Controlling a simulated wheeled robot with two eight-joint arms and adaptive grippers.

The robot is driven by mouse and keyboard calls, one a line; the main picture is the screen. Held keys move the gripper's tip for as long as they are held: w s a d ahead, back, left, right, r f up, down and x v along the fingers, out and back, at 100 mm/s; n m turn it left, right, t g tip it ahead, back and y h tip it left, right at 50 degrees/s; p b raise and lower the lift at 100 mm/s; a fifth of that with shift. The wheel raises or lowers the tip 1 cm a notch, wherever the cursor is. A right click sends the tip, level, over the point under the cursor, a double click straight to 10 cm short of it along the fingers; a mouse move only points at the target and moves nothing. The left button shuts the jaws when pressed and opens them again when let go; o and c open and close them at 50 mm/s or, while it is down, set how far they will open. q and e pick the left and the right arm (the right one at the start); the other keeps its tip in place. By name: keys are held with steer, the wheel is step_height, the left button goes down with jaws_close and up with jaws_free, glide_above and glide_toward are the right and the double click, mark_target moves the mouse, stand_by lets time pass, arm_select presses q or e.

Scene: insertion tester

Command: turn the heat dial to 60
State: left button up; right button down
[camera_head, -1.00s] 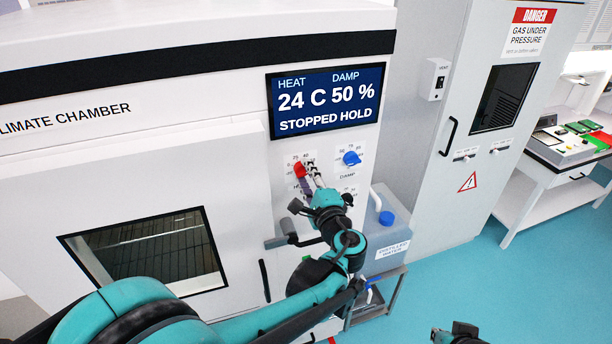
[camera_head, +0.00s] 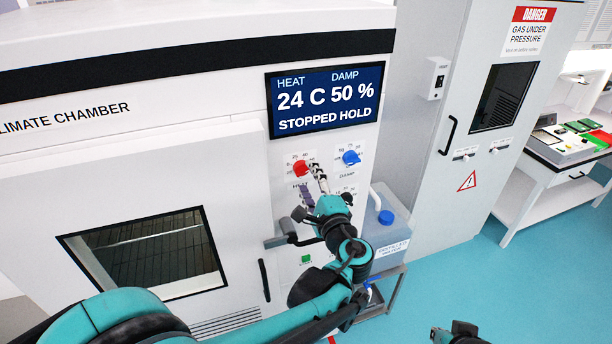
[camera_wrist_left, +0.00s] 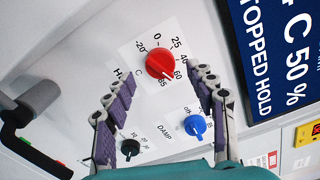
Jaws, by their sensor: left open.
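The red heat dial (camera_head: 300,168) is on the chamber's front panel below the display; it also shows in the left wrist view (camera_wrist_left: 160,64). Its printed scale runs from -20 to 85. A pale line on the knob slants toward the 60 to 85 side, but I cannot tell the exact mark. My left gripper (camera_head: 312,182) is open and empty just below and right of the dial. In the left wrist view its fingers (camera_wrist_left: 162,88) are spread to either side below the dial, apart from it. My right gripper (camera_head: 457,333) barely shows at the bottom edge.
The display (camera_head: 325,97) reads HEAT 24 C, DAMP 50 %, STOPPED HOLD. A blue damp dial (camera_head: 351,157) sits close right of the red one. A black dial (camera_wrist_left: 130,148) is near the left finger. The door handle (camera_head: 288,239) juts out below. A water container (camera_head: 385,235) stands right.

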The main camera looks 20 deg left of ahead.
arm_select(q)
steer(key=v, duration=0.9)
steer(key=shift+s+d, duration=0.15)
steer(key=shift+s, duration=0.05)
